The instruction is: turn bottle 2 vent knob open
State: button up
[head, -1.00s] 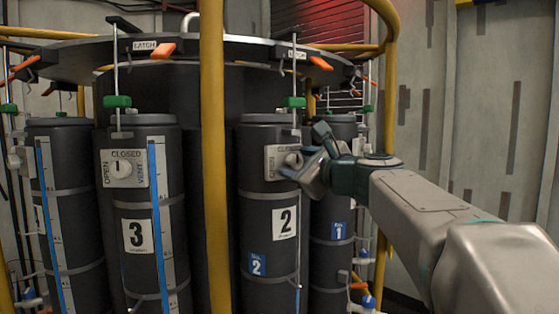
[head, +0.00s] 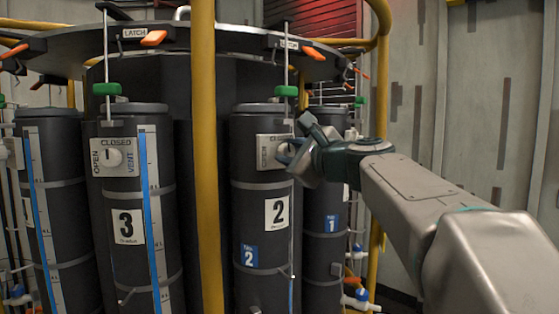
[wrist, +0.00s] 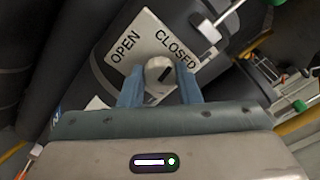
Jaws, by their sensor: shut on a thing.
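Bottle 2 (head: 262,200) is a dark cylinder with a white "2" label. Its vent plate (wrist: 143,34) carries the words OPEN and CLOSED. The round pale vent knob (wrist: 157,68) sits on this plate, and its dark mark points to the upper right, toward CLOSED. My gripper (wrist: 160,86) has one blue finger on each side of the knob and is shut on it. In the head view my gripper (head: 288,155) reaches the plate from the right and hides part of it, including most of the knob.
Bottle 3 (head: 128,190) stands to the left, its own knob (head: 113,157) mark pointing at CLOSED. A yellow post (head: 205,150) rises between the two bottles. Bottle 1 (head: 325,240) is behind my arm. Orange latch handles (head: 313,52) hang from the rack's rim above.

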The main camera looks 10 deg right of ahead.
jog(key=n+b, duration=0.4)
jog(key=shift+f+n, duration=0.3)
jog(key=n+b, duration=0.3)
jog(key=shift+n+b, duration=0.4)
jog(key=n+b, duration=0.3)
jog(key=n, duration=0.1)
jog(key=shift+r+n+b, duration=0.15)
jog(key=shift+n+b, duration=0.7)
jog(key=shift+n, duration=1.15)
jog(key=o, duration=1)
jog(key=shift+r, duration=0.1)
